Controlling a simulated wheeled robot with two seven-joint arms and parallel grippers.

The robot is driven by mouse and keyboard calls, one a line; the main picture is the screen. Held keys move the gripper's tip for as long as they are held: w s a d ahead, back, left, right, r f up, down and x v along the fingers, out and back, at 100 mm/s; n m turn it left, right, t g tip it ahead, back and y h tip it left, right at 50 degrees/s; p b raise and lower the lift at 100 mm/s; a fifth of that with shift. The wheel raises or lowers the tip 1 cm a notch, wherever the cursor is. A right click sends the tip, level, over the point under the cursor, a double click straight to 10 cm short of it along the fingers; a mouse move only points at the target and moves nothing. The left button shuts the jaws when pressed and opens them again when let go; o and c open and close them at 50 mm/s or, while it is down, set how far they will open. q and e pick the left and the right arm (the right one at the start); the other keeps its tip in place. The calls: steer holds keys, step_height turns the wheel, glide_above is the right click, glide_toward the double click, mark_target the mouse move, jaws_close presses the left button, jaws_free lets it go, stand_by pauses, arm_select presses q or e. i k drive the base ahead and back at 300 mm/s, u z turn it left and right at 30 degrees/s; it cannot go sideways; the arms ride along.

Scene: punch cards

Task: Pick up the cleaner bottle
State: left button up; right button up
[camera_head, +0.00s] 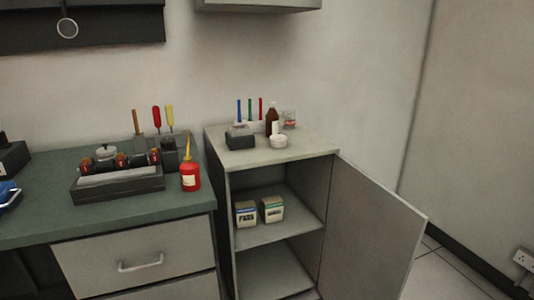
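A dark brown bottle (271,115) stands upright on top of the pale cabinet. A small white bottle-like item (275,129) stands close in front of it and hides part of its lower body. A red bottle with a yellow nozzle (190,176) and a pale label stands upright near the right end of the green counter. No readable label shows which of these is the cleaner bottle. Neither of my grippers is in view.
The cabinet top (310,149) also holds a dark box (240,138), a round white container (279,141), a glass jar (289,119) and coloured sticks. The cabinet door (365,235) stands open to the right. Two small boxes sit on its shelf. A dark rack (118,185) occupies the green counter.

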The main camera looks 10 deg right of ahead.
mark_target(272, 116)
steer(key=z, duration=1.3)
steer(key=i, duration=1.25)
steer(key=u, duration=1.8)
